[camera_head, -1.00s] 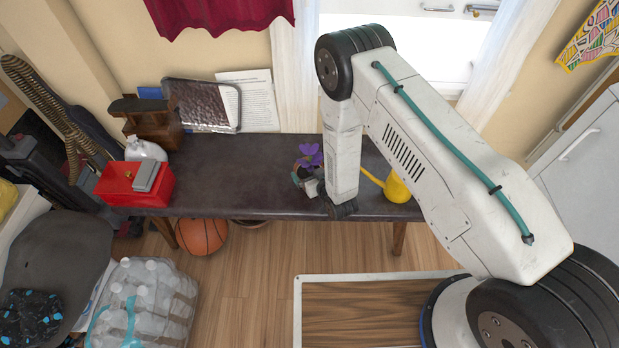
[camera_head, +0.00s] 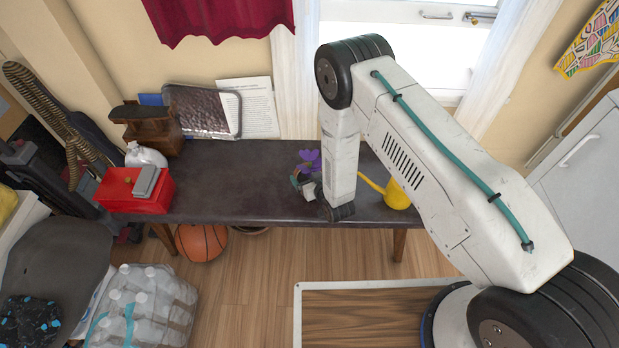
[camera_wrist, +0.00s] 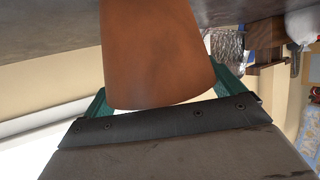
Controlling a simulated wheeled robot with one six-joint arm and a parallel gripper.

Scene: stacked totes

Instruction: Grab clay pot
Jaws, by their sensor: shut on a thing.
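The clay pot (camera_wrist: 155,50) is a plain orange-brown pot that fills the middle of the wrist view, its upper part cut off by the frame. My gripper (camera_wrist: 160,85) is shut on it, with one teal finger on each side of its wall. In the head view my gripper (camera_head: 306,184) is low over the dark bench, beside a purple flower (camera_head: 309,161). The pot is mostly hidden there by my gripper and arm. I cannot tell whether it touches the bench.
The dark bench (camera_head: 235,185) is clear left of my gripper. A red box (camera_head: 125,192), white jug (camera_head: 143,155) and wooden object (camera_head: 150,125) stand at its left end. A yellow watering can (camera_head: 397,194) is just right of my arm. A basketball (camera_head: 202,242) lies below.

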